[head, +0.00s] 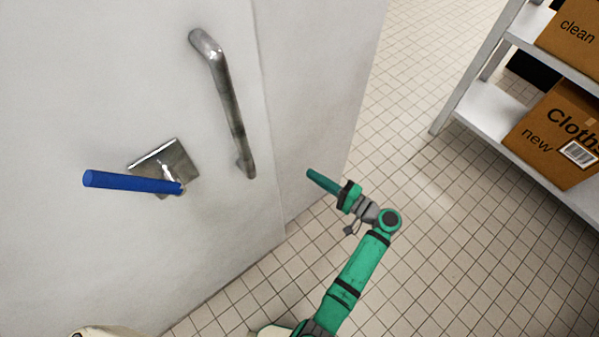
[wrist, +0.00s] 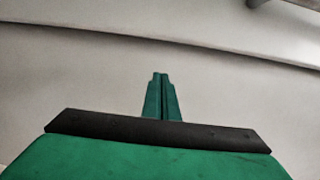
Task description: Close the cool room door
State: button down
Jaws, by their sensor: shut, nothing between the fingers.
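The cool room door (head: 80,80) is a large white panel filling the left of the head view. It carries a long metal pull handle (head: 228,108) and a metal plate (head: 165,160) with a blue lever (head: 130,182). My green gripper (head: 310,174) is at the door's right edge side, its fingers pointing left toward the white surface. The fingers are shut and empty. In the wrist view the closed fingertips (wrist: 160,76) point at a pale surface (wrist: 60,75); I cannot tell if they touch it.
A white shelf rack (head: 490,105) stands at the right with cardboard boxes, one marked Cloths (head: 550,140) and another marked clean (head: 578,32). The tiled floor (head: 420,240) between door and rack is clear.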

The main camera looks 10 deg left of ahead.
jog(key=a, duration=1.1)
jog(key=shift+w, duration=0.25)
